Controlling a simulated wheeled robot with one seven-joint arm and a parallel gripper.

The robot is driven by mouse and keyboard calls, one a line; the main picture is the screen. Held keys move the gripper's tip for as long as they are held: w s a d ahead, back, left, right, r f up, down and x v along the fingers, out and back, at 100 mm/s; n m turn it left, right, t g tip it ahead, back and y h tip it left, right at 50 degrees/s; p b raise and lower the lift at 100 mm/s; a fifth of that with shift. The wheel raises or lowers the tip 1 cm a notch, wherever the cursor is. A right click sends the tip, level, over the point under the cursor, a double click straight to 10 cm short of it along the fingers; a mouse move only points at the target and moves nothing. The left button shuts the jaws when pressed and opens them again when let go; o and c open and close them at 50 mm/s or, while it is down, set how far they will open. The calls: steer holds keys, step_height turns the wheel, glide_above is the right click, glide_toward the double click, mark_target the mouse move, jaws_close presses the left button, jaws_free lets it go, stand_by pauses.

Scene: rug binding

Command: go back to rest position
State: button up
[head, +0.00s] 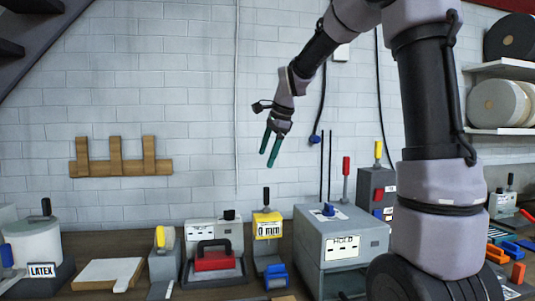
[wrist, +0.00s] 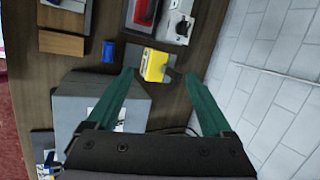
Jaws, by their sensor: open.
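My gripper (head: 271,150) hangs in the air in front of the white brick wall in the head view, above the bench and clear of everything on it. Its two green fingers point down and are apart, with nothing between them. In the wrist view my gripper (wrist: 165,80) is also open and empty. Beyond its fingertips, lower down on the bench, is a yellow block-shaped device (wrist: 154,65), which also shows in the head view (head: 267,228) with a "0 mm" label and a black handle.
A grey "HOLD" machine (head: 330,245) stands on the bench near my arm. A red-topped device (head: 213,261), a blue block (head: 277,276) and a "LATEX" pot (head: 35,245) stand to its left. Shelves with rolls (head: 496,103) are at right. Air around my gripper is free.

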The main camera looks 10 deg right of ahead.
steer(key=s+d+n+t, duration=0.1)
steer(key=s+n, duration=0.3)
steer(key=s, duration=0.4)
steer(key=s+d+n+t, duration=0.1)
steer(key=s+d+n, duration=0.3)
steer(key=s, duration=0.5)
steer(key=s+d+n+t, duration=0.1)
steer(key=s+d+n, duration=0.2)
steer(key=s, duration=0.6)
steer(key=shift+n+h, duration=0.4)
steer(key=shift+c, duration=0.3)
